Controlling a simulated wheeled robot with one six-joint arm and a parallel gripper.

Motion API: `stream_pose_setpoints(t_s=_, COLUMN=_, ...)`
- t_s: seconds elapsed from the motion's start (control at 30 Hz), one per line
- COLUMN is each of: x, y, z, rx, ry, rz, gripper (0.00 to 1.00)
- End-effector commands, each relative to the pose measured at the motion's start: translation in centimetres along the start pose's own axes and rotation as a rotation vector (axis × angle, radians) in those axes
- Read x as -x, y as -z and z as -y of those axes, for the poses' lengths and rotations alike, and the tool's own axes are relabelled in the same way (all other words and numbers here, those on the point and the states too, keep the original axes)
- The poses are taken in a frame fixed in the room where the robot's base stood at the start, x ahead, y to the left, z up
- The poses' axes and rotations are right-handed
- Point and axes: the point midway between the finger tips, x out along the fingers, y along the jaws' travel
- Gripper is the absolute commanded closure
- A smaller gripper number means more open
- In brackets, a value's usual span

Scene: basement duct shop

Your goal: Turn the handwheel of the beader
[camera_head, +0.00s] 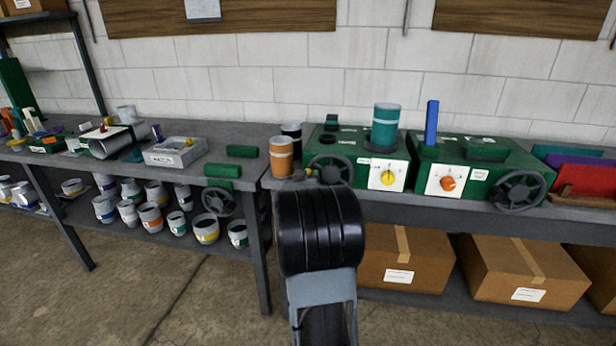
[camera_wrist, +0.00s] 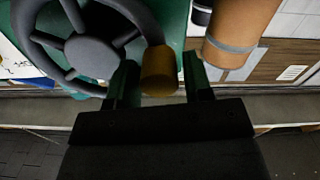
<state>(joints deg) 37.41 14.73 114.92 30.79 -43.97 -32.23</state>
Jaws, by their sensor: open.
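A dark grey handwheel (camera_head: 333,170) is on the front of the green machine in the middle of the head view. It fills the upper left of the wrist view (camera_wrist: 92,50), with a tan crank knob (camera_wrist: 158,72) on its rim. My gripper (camera_wrist: 160,82) is open, its two fingers either side of the knob; I cannot tell whether they touch it. In the head view my arm hides the fingers and the wheel's lower edge. The labels are too small to read, so I cannot tell which machine is the beader.
An orange can (camera_head: 281,158) stands close beside the wheel. A second green machine with a handwheel (camera_head: 519,190) is at right, and another handwheel (camera_head: 218,202) hangs at the left bench's edge. Cardboard boxes (camera_head: 405,268) sit below. The floor at left is clear.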

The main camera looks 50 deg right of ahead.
Motion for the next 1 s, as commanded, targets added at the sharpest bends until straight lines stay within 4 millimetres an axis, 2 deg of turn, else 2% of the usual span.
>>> stream_pose_setpoints(t_s=0.17, x=-0.87, y=-0.03, z=-0.05, rx=0.000, ry=-0.001, rz=0.000, gripper=0.54)
stream_pose_setpoints(t_s=0.47, x=-0.98, y=-0.02, z=-0.04, rx=0.000, ry=0.000, rz=0.000, gripper=0.54)
stream_pose_setpoints(t_s=0.93, x=-0.95, y=0.00, z=-0.01, rx=0.001, ry=0.000, rz=0.000, gripper=0.98)
stream_pose_setpoints(t_s=1.0, x=-0.95, y=0.00, z=0.00, rx=0.002, ry=0.001, rz=0.000, gripper=1.00)
